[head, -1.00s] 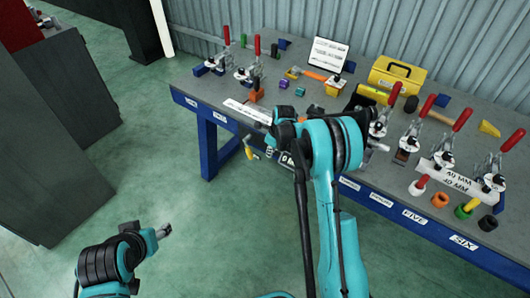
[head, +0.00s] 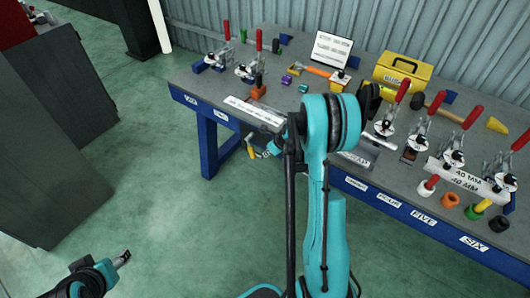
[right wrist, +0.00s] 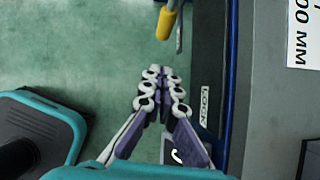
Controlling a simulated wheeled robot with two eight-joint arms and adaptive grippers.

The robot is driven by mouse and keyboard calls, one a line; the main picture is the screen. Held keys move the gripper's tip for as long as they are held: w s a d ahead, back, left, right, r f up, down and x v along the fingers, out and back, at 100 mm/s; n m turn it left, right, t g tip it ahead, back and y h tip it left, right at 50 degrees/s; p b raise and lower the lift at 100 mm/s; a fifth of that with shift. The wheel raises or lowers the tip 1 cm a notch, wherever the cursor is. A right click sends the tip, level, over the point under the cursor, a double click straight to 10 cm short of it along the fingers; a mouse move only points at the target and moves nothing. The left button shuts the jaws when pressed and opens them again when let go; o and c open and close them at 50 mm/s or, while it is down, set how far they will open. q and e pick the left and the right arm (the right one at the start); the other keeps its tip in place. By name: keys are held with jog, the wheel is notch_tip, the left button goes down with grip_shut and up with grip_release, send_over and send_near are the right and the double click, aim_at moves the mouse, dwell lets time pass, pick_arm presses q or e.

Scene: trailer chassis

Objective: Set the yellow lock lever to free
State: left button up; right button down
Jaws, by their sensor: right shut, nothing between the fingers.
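The yellow lock lever (head: 251,152) hangs at the front side of the blue-edged bench, left of my right arm. In the right wrist view the lever's yellow end (right wrist: 166,22) is at the top, just beyond my right gripper (right wrist: 160,72). That gripper's fingertips are together and empty, with a visible gap to the lever. In the head view my right arm mostly hides the right gripper. A LOCK label (right wrist: 204,103) is on the bench side right of the fingers. My left gripper (head: 122,259) is low at the left over the floor, too small to read.
The bench (head: 215,90) carries several red-handled clamps, a yellow toolbox (head: 403,75), a white sign (head: 331,47) and coloured rings at its right. A dark cabinet (head: 40,130) stands at the left. The green floor between is clear.

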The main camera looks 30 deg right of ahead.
aim_at(254, 153)
jog(key=shift+w+a+f+b, duration=0.2)
jog(key=shift+w+f+b, duration=0.35)
jog(key=shift+w+f, duration=0.5)
jog(key=shift+w+a+f+b, duration=0.25)
jog(key=shift+w+f+b, duration=0.25)
jog(key=shift+w+f, duration=0.5)
jog(key=shift+w+a+f+b, duration=0.2)
jog(key=shift+w+f+b, duration=0.35)
jog(key=shift+w+f, duration=0.5)
jog(key=shift+w+r, duration=0.1)
jog(key=shift+r, duration=0.1)
jog(key=shift+w+a+f, duration=0.25)
jog(key=shift+w+f, duration=0.1)
jog(key=shift+w, duration=0.3)
